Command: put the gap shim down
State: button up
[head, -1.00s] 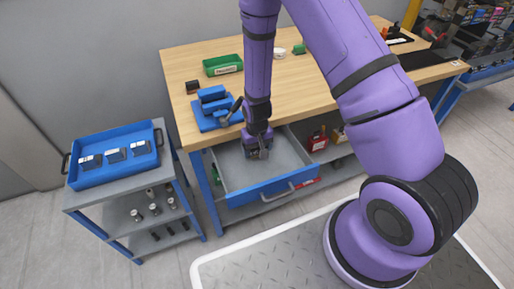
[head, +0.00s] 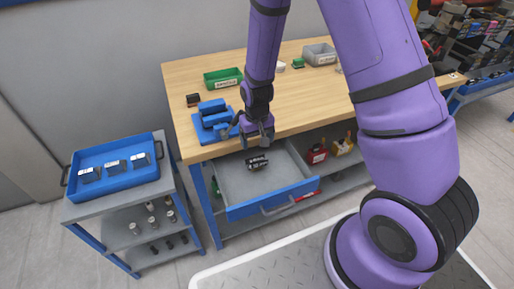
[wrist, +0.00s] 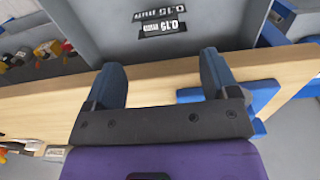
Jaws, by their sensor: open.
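The gap shim, a small dark piece with white lettering (head: 257,162), lies on the grey floor of the open blue-fronted drawer (head: 272,200). In the wrist view the shim (wrist: 162,27) lies beyond my fingertips, with nothing holding it. My gripper (head: 258,141) is open and empty above the back part of the drawer, near the bench's front edge. In the wrist view its two blue-grey fingers (wrist: 162,75) stand wide apart, with clear space between them and the shim.
A blue fixture (head: 213,120) stands on the wooden bench beside my gripper. A green bin (head: 222,78) and a small dark block (head: 193,100) are farther back. A cart at left bears a blue tray (head: 115,184) with several dark pieces. Red bottles (head: 317,153) stand right of the drawer.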

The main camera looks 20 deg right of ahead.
jog(key=s+d+r+t, duration=0.1)
jog(key=s+d+r, duration=0.15)
jog(key=r, duration=0.95)
jog(key=s+d+r+t, duration=0.1)
jog(key=s+r, duration=0.2)
jog(key=r, duration=0.9)
jog(key=s+d+r+t, duration=0.3)
jog(key=s+r, duration=1.1)
jog(key=s, duration=0.4)
jog(key=shift+s+d+r, duration=0.15)
jog(key=shift+s+d, duration=0.05)
jog(key=shift+s, duration=0.15)
